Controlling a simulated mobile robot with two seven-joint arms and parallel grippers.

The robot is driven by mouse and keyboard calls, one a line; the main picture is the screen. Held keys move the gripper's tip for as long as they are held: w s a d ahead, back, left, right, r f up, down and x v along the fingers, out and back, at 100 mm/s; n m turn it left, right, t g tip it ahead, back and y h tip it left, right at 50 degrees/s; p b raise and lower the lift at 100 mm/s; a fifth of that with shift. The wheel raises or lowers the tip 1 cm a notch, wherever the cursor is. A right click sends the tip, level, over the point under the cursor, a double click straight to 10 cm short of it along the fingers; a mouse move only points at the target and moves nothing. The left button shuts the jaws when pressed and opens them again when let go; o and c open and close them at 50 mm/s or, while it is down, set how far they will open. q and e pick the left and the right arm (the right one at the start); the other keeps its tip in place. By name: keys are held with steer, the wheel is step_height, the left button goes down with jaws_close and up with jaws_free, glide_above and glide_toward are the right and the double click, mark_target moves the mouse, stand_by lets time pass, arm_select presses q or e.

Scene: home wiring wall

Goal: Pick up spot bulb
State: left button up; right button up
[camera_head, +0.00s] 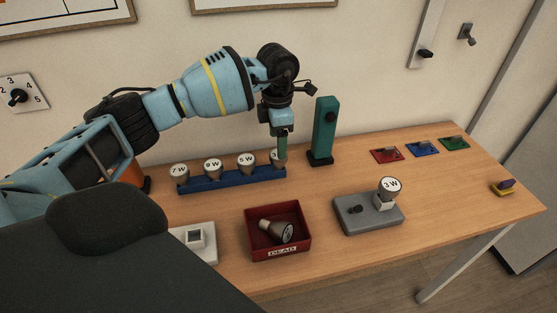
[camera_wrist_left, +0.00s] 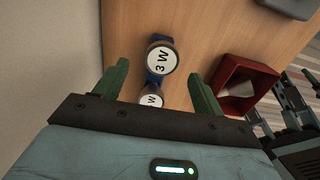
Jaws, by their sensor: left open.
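Several spot bulbs with white round faces stand in a blue rack (camera_head: 230,180) at the back of the table, marked 7 W (camera_head: 179,170), another hard to read (camera_head: 213,165), 5 W (camera_head: 246,160) and, at the right end, 3 W (camera_head: 274,155). My left gripper (camera_head: 282,148) points down at the 3 W end and partly hides that bulb. In the left wrist view the open fingers (camera_wrist_left: 159,72) lie on either side of the 3 W bulb (camera_wrist_left: 162,60), with no visible grip on it.
A grey fixture (camera_head: 352,222) holds another 3 W bulb (camera_head: 389,187). A red DEAD tray (camera_head: 300,240) holds a tipped bulb (camera_head: 278,231). A green post (camera_head: 324,130) stands close right of my left gripper. Small coloured plates (camera_head: 421,148) lie at the back right.

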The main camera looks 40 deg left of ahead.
mark_target(278, 164)
arm_select(q)
steer(key=shift+d+f, duration=0.15)
steer(key=shift+f, duration=2.7)
steer(key=shift+c, duration=0.4)
steer(key=c, duration=1)
